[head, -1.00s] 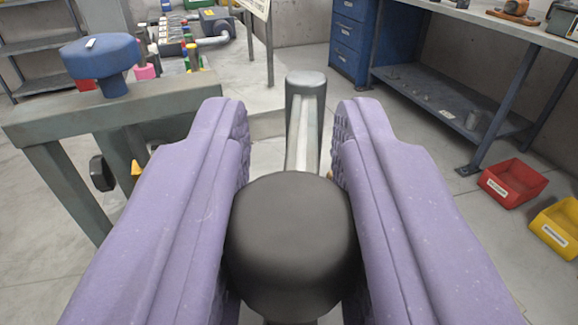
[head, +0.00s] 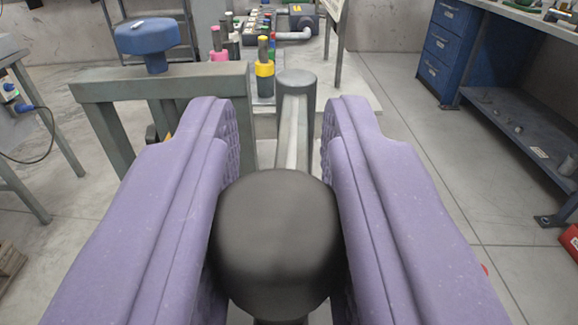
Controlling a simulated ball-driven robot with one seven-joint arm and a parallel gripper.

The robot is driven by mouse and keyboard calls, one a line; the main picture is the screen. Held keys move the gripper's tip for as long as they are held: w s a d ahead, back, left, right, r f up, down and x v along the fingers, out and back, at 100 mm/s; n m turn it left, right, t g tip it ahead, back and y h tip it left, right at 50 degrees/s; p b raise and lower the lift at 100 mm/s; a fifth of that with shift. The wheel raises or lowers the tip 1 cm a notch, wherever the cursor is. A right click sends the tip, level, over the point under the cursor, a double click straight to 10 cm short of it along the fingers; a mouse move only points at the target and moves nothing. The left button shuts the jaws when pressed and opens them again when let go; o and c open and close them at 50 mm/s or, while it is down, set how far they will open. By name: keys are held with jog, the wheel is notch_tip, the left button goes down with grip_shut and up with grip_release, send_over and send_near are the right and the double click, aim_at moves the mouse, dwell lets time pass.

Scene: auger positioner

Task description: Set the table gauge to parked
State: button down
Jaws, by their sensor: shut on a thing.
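My gripper (head: 277,215) fills the lower middle of the head view, its two purple padded fingers on either side of a black rounded knob (head: 275,245). It is shut on this knob. Beyond the knob a pale metal bar (head: 292,135) runs away to a dark upright post (head: 297,88). A grey-green frame (head: 165,84) stands to the left with a blue knob (head: 147,38) on top, a white mark on it. I cannot make out the table gauge itself or its reading.
A yellow-banded post (head: 264,70) and several coloured fittings stand on the bench behind. Blue drawers (head: 445,45) and a shelf bench (head: 530,130) are at the right. A table with a cable (head: 50,140) is at the left.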

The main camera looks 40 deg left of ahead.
jog(key=shift+w+d+r+y, duration=0.15)
jog(key=shift+r+y, duration=0.15)
jog(key=shift+r, duration=0.2)
jog(key=c, duration=1.1)
grip_release()
jog(key=shift+o, duration=1)
jog(key=shift+f, duration=0.2)
jog(key=p+v, duration=0.1)
jog(key=v, duration=0.7)
jog(key=shift+r, duration=0.15)
